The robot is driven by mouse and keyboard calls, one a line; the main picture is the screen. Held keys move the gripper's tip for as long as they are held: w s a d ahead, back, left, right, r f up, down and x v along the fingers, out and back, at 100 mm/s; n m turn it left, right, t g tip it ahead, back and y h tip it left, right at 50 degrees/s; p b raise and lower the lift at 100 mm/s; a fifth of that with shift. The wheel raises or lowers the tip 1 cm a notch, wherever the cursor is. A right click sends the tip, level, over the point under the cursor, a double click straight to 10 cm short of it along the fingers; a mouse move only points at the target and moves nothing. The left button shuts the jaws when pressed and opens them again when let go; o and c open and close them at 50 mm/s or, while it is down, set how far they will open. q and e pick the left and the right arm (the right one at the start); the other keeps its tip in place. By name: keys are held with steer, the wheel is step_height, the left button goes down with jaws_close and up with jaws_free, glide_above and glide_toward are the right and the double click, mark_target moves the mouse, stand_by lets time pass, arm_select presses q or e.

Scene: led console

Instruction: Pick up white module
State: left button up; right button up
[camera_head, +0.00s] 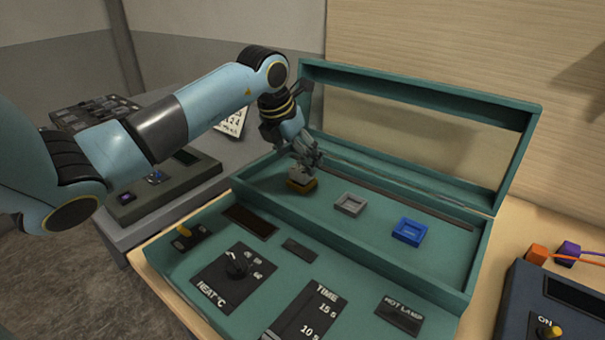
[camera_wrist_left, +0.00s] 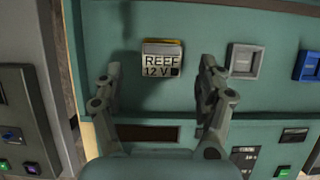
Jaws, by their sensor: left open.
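The white module (camera_head: 300,173) sits on a yellow socket (camera_head: 302,187) at the left of the teal console's recessed bay. In the left wrist view the module (camera_wrist_left: 160,64) shows a label reading "REEF 12 V", with a yellow edge behind it. My left gripper (camera_head: 308,158) is directly above the module and partly hides it in the head view. In the left wrist view its two fingers are spread, one on each side of the module, with visible gaps. It holds nothing. My right gripper is not in view.
A grey empty socket (camera_head: 350,204) and a blue one (camera_head: 409,232) lie right of the module. The raised teal lid frame (camera_head: 420,97) stands behind. The heat knob (camera_head: 237,265) and a switch (camera_head: 188,236) are in front. A dark blue box (camera_head: 568,310) stands at right.

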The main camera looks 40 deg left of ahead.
mark_target(302, 167)
arm_select(q)
steer(key=p+x, duration=0.1)
steer(key=x, duration=0.2)
steer(key=shift+w+d+f, duration=0.1)
steer(key=shift+w+f, duration=0.15)
steer(key=shift+f, duration=0.1)
steer(key=shift+w+f, duration=0.1)
steer(key=shift+f, duration=0.2)
steer(key=shift+c, duration=0.5)
steer(key=c, duration=1.2)
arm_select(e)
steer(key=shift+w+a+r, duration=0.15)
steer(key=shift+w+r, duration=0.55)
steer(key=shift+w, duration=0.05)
